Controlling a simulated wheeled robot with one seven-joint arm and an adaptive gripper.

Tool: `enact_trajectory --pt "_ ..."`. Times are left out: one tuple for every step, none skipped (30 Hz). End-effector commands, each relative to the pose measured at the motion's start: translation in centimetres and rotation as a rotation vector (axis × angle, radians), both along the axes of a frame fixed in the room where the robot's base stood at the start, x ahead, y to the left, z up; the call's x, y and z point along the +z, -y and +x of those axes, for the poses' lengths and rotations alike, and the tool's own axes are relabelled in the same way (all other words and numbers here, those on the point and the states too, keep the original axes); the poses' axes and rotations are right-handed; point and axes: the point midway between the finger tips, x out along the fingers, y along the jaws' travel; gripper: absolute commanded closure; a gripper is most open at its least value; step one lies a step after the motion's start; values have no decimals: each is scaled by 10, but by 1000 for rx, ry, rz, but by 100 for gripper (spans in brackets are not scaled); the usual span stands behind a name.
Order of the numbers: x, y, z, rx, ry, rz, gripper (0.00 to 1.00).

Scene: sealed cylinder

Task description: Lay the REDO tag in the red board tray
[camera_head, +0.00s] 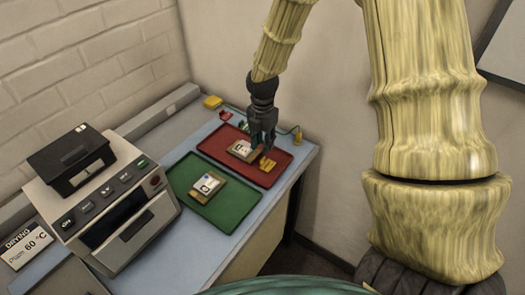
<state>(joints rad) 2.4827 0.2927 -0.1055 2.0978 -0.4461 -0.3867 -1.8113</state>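The red board tray (222,147) lies at the far end of the blue-topped bench. A board with a white label (243,149) lies in it, towards the left. A small yellow piece (267,164) with markings too small to read shows over the right part of the red tray; it may be the REDO tag. My gripper (264,147) points down over the red tray, just above and behind the yellow piece in the picture. Its fingers look parted. I cannot tell whether the fingertips touch the yellow piece.
A green tray (229,211) with a labelled board (206,185) lies nearer. A grey drying unit (121,210) with a black box (71,160) on top stands at left. A yellow block (212,102) and small red and green items sit behind the trays by the wall.

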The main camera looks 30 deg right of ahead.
Motion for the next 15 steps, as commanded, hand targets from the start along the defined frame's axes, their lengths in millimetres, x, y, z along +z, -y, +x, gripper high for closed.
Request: enact_trajectory --pt "5 0 1 0 4 1 71" --pt "8 0 1 0 4 1 71" --pt "13 0 1 0 3 0 71" --pt "16 0 1 0 4 1 71" --pt "19 0 1 0 4 1 71" --pt "24 0 1 0 4 2 71" --pt "27 0 1 0 4 1 71" --pt "30 0 1 0 4 1 71" --pt "34 0 1 0 3 0 71" --pt "37 0 1 0 3 0 71" --pt "40 0 1 0 3 0 71" --pt "43 0 1 0 3 0 71" --pt "45 0 1 0 3 1 71" --pt "47 0 1 0 2 1 71" --pt "50 0 1 0 2 0 71"
